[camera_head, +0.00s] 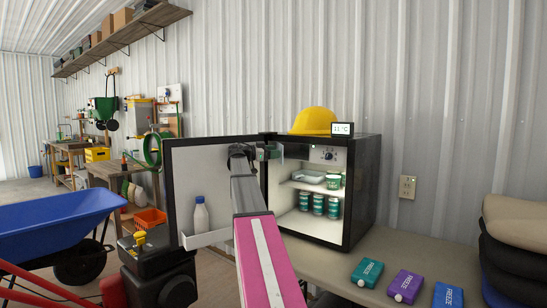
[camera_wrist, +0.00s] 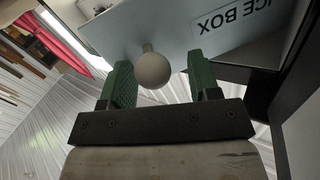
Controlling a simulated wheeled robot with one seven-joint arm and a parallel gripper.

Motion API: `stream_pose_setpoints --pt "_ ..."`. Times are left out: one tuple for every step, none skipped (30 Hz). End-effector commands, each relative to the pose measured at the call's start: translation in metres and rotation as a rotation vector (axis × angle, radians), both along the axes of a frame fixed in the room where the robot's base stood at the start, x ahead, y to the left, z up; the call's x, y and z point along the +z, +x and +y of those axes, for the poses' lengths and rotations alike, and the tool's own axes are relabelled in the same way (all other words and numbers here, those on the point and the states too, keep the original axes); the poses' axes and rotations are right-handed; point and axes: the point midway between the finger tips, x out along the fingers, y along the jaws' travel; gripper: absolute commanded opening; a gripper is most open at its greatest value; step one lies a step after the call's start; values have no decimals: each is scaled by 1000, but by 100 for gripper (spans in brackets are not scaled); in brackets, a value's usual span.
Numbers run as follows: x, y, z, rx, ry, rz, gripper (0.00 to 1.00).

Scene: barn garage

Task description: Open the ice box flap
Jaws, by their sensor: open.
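The small black fridge (camera_head: 359,190) stands on the bench with its door (camera_head: 180,170) swung open to the left. In the wrist view the ice box flap (camera_wrist: 190,35) is a pale panel with upside-down "ICE BOX" lettering. A round pale knob (camera_wrist: 153,70) sticks out from it. My gripper (camera_wrist: 160,63) is open, with one green finger on each side of the knob. I see a gap to the right finger; contact on the left is unclear. In the head view my gripper (camera_head: 268,152) is at the fridge's upper left, and my arm hides part of the opening.
Green cans (camera_head: 318,204) and a tray (camera_head: 308,177) sit on the fridge shelves. A bottle (camera_head: 201,216) stands in the door rack. A yellow hard hat (camera_head: 313,121) and a temperature display (camera_head: 342,129) are on top. Freeze packs (camera_head: 405,286) lie on the bench (camera_head: 400,248).

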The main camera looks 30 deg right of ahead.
Motion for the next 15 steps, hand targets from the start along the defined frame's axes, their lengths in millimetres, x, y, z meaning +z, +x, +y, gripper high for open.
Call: stream_pose_setpoints --pt "9 1 0 0 0 -1 56" --pt "15 1 0 0 0 -1 56" --pt "23 1 0 0 0 -2 56" --pt "29 1 2 0 0 -2 56" --pt "31 0 10 2 -1 -1 56" --pt "34 0 19 2 1 0 56" --pt "37 -1 24 2 1 0 56" --pt "40 -1 29 2 1 0 56" --pt "45 -1 37 2 1 0 56" --pt "48 -1 43 2 0 -1 56" --pt "52 -1 48 2 0 -1 56" --pt "56 -2 55 2 0 -1 56" --pt "59 -2 60 2 0 -1 56" --pt "62 -2 66 2 1 0 56" --pt "66 -2 73 2 1 1 56"
